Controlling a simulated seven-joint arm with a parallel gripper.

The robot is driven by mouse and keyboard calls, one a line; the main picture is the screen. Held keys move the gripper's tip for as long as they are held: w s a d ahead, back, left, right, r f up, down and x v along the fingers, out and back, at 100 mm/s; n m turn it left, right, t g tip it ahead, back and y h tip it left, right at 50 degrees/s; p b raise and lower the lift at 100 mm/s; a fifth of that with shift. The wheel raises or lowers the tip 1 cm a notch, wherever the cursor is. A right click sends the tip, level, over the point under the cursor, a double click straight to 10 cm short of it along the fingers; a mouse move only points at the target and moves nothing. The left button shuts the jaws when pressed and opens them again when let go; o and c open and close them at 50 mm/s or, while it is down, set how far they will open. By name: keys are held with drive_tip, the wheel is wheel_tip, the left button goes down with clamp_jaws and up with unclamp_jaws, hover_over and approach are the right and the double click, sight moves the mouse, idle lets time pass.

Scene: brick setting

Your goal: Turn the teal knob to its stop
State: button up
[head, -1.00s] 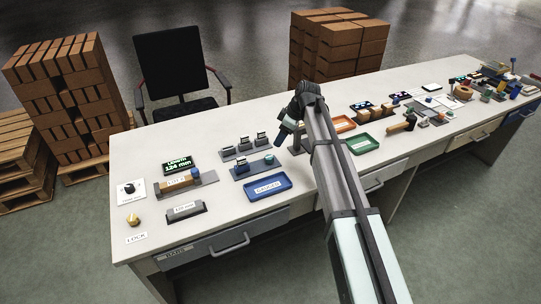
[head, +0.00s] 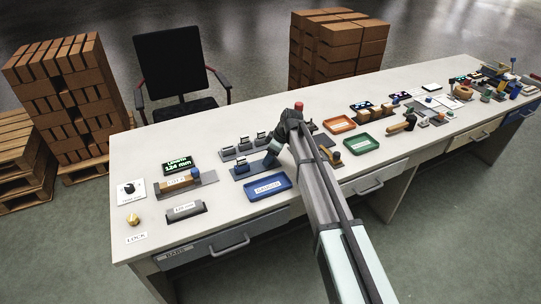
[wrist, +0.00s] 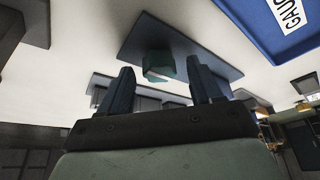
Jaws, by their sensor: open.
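The teal knob (wrist: 158,66) shows in the wrist view as a small faceted block on a dark grey plate (wrist: 205,48). My gripper (wrist: 160,76) is open, one finger on each side of the knob in the picture, with gaps on both sides. I cannot tell how far the fingertips reach down around it.
A blue tray (head: 288,183) with a label lies just in front of the plate. Several grey fixtures (head: 243,149) stand behind. Orange (head: 352,126) and green (head: 377,143) trays lie to the right.

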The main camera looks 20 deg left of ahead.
drive_tip(key=c, duration=1)
drive_tip(key=shift+c, duration=0.2)
drive_tip(key=shift+m, duration=0.3)
drive_tip(key=m, duration=0.1)
drive_tip(key=m+t, duration=0.1)
drive_tip(key=m, duration=0.2)
drive_tip(key=shift+s+t, duration=0.25)
drive_tip(key=shift+t, duration=0.15)
drive_tip(key=m, duration=0.2)
drive_tip(key=m+t+h, duration=0.1)
drive_tip(key=m, duration=0.1)
drive_tip(key=shift+a+m+t, duration=0.1)
drive_tip(key=shift+m+t, duration=0.2)
drive_tip(key=shift+m, duration=0.1)
drive_tip(key=m+h, duration=0.1)
drive_tip(key=m, duration=0.1)
drive_tip(key=m+t+h, duration=0.1)
drive_tip(key=m, duration=0.2)
drive_tip(key=shift+a, duration=0.15)
drive_tip(key=shift+s+a+m+h, duration=0.1)
drive_tip(key=shift+m+h, duration=0.8)
drive_tip(key=shift+m, duration=1.5)
